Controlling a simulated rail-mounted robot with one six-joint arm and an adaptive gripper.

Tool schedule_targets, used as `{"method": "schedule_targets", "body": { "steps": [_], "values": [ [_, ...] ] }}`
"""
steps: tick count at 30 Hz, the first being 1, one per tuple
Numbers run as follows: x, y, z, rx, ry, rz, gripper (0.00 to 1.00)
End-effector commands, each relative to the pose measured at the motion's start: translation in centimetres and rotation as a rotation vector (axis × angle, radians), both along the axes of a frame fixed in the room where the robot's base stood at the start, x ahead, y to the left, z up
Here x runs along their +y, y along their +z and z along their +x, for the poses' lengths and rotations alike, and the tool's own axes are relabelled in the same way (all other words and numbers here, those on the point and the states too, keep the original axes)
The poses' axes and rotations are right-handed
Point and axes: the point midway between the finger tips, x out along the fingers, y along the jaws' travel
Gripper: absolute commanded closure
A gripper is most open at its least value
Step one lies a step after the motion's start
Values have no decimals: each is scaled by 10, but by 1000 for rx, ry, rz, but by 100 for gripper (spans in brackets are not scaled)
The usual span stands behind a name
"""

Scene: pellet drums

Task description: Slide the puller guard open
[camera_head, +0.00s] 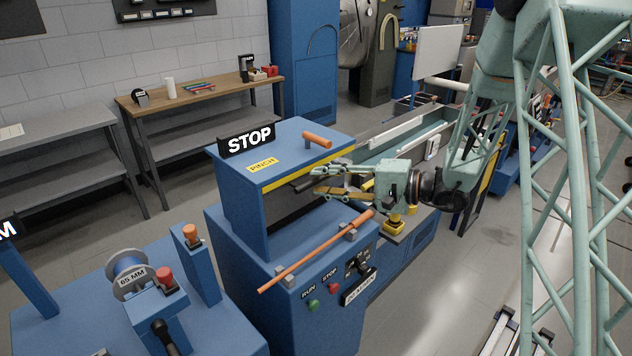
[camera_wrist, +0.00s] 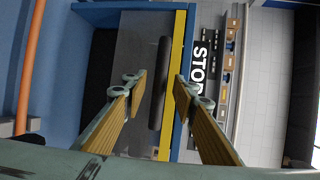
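The puller is a blue cabinet (camera_head: 240,185) with a STOP sign on top and a yellow strip along its top edge. Its guard shows in the wrist view as a grey see-through panel (camera_wrist: 135,55) over the dark opening, with a dark bar handle (camera_wrist: 161,80) on it. In the head view the handle (camera_head: 304,184) is partly hidden by my gripper. My gripper (camera_head: 318,180) is open in front of the guard. In the wrist view its fingers (camera_wrist: 162,88) lie one on each side of the handle; I cannot tell whether they touch it.
A long orange bar (camera_head: 312,254) runs on posts along the cabinet's front, below my gripper. RUN and STOP buttons (camera_head: 332,288) are on the front panel. A blue spool stand (camera_head: 130,305) is at the lower left.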

Motion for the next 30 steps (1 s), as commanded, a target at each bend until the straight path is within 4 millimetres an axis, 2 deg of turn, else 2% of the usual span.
{"method": "schedule_targets", "body": {
  "steps": [9, 21, 30],
  "values": [
    [18, -4, 7, 0, 0, 0, 74],
    [20, -4, 8, 0, 0, 0, 74],
    [20, -4, 8, 0, 0, 0, 100]
  ]
}}
